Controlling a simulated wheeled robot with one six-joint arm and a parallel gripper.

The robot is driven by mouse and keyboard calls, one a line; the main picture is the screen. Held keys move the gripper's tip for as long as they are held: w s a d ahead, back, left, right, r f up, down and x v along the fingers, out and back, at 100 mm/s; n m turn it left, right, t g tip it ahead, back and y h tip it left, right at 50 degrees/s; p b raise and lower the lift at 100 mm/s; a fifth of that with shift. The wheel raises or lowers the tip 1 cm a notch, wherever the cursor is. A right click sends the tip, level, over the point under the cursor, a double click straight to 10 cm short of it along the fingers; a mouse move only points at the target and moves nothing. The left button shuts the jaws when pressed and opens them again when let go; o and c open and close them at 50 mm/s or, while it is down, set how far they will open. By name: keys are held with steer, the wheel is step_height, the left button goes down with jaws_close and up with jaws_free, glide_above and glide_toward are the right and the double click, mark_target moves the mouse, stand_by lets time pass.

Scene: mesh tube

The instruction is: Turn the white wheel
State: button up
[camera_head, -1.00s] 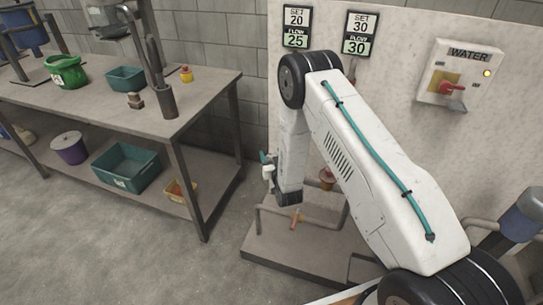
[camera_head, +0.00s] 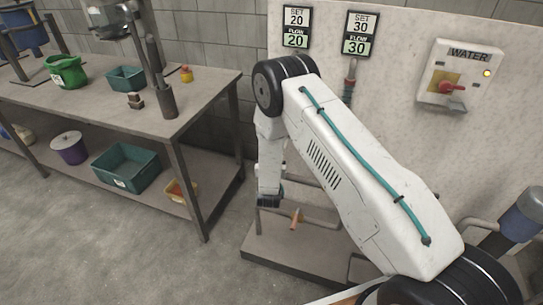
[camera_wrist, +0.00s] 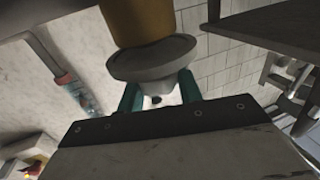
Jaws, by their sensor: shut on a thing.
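The white wheel (camera_wrist: 150,62) shows in the wrist view as a pale round disc with a hub, below a yellow-brown cylindrical body (camera_wrist: 138,18). My gripper (camera_wrist: 160,90) has its two teal fingers on either side of the wheel's hub and is shut on it. In the head view my own arm hides the wheel and the fingers. The left display (camera_head: 296,28) reads SET 20, FLOW 20. The right display (camera_head: 360,34) reads SET 30, FLOW 30.
A white WATER box (camera_head: 460,75) with a red switch is on the panel at right. A workbench (camera_head: 205,85) with bins stands at left. An orange handle (camera_head: 297,217) sits low on the pipe stand. Floor between bench and stand is clear.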

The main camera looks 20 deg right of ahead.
steer(key=shift+m+g+h, duration=0.7)
steer(key=shift+m+h, duration=0.3)
steer(key=shift+h, duration=0.4)
steer(key=o, duration=1)
steer(key=v, duration=0.8)
steer(key=shift+w, duration=0.15)
